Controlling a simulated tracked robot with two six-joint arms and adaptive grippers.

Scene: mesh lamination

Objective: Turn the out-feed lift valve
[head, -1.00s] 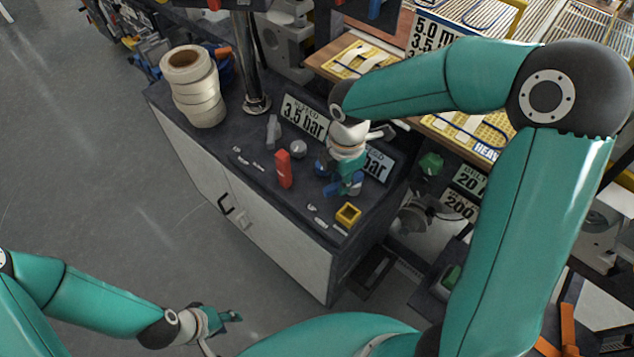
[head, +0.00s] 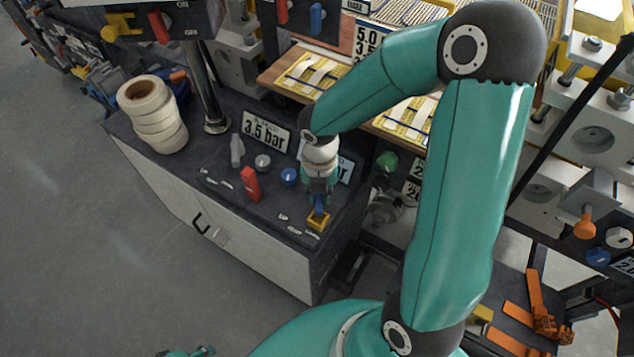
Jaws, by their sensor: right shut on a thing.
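My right gripper (head: 318,200) points down over the right end of the dark cabinet top. A yellow square block (head: 318,221) is just in front of the fingertips. To the left on the same top are a blue knob (head: 288,176), a red upright handle (head: 250,184), a grey knob (head: 262,163) and a grey handle (head: 237,150). Only a sliver of my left gripper (head: 198,352) shows at the bottom edge; its jaws cannot be made out.
A "3.5 bar" sign (head: 265,132) stands behind the controls; a second sign (head: 345,170) is partly hidden by my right wrist. A stack of white rolls (head: 152,114) and a metal post (head: 207,95) stand left. Open floor lies front left.

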